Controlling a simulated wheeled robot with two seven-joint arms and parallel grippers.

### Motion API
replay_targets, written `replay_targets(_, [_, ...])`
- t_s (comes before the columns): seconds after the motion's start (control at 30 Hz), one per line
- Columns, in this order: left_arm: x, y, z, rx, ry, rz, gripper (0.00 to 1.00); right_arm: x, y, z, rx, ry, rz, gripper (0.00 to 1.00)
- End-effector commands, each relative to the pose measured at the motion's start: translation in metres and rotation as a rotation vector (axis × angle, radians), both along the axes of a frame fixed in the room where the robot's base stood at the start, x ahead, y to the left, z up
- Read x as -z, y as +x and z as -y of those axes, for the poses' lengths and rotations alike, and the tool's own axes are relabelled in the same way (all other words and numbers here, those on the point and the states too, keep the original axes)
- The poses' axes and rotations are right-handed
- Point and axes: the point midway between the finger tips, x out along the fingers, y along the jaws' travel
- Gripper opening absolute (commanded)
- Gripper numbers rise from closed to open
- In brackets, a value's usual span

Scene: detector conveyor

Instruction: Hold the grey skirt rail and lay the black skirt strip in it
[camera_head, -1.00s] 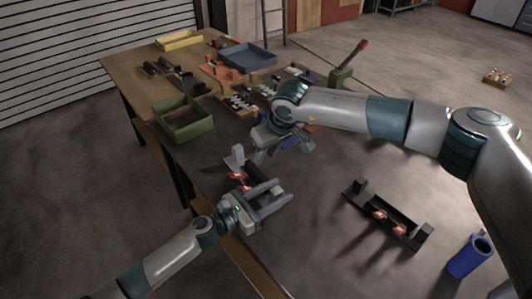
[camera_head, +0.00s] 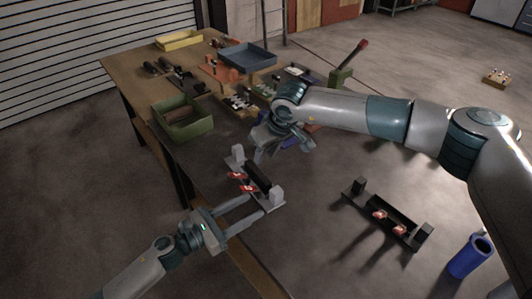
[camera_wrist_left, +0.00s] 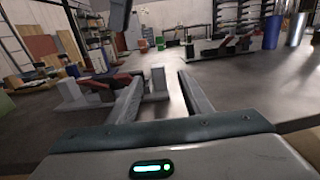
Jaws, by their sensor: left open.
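A grey fixture (camera_head: 238,158) with upright end blocks and red clamps stands at the near end of the wooden table. A long black piece (camera_head: 258,176) lies along it between the end blocks; I cannot tell it apart from a rail under it. My left gripper (camera_head: 252,206) is open, its fingers pointing at the fixture's near end. In the left wrist view, a grey block (camera_wrist_left: 158,80) stands ahead between the open fingers, with a red clamp (camera_wrist_left: 112,82) to the left. My right gripper (camera_head: 284,148) looks open above the fixture's far side, its fingers spread and pointing down.
A dark fixture (camera_head: 354,192) with red clamps stands to the right, near a blue cylinder (camera_head: 468,256). A green tray (camera_head: 204,129), a blue tray (camera_head: 270,63) and a yellow tray (camera_head: 180,45) are on the table among small parts.

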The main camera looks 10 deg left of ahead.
Motion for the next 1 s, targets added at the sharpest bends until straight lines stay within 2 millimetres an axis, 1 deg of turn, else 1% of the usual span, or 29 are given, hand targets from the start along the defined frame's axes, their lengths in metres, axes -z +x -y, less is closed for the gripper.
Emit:
replay_targets(0.1, [0.000, -0.008, -0.007, 0.000, 0.000, 0.000, 0.45, 0.000, 0.000, 0.000, 0.000, 0.000, 0.000, 0.26])
replay_targets(0.23, [0.000, -0.012, -0.011, 0.000, 0.000, 0.001, 0.45, 0.000, 0.000, 0.000, 0.000, 0.000, 0.000, 0.26])
replay_targets(0.77, [-0.001, -0.012, -0.011, 0.000, -0.001, 0.001, 0.45, -0.001, 0.000, 0.000, 0.000, 0.000, 0.000, 0.26])
replay_targets(0.87, [-0.004, -0.012, -0.011, 0.000, -0.001, 0.001, 0.45, -0.004, 0.000, 0.000, 0.000, 0.000, 0.000, 0.26])
replay_targets(1.0, [-0.015, -0.012, -0.011, 0.000, -0.001, 0.001, 0.45, -0.015, 0.000, 0.000, 0.000, 0.000, 0.000, 0.26])
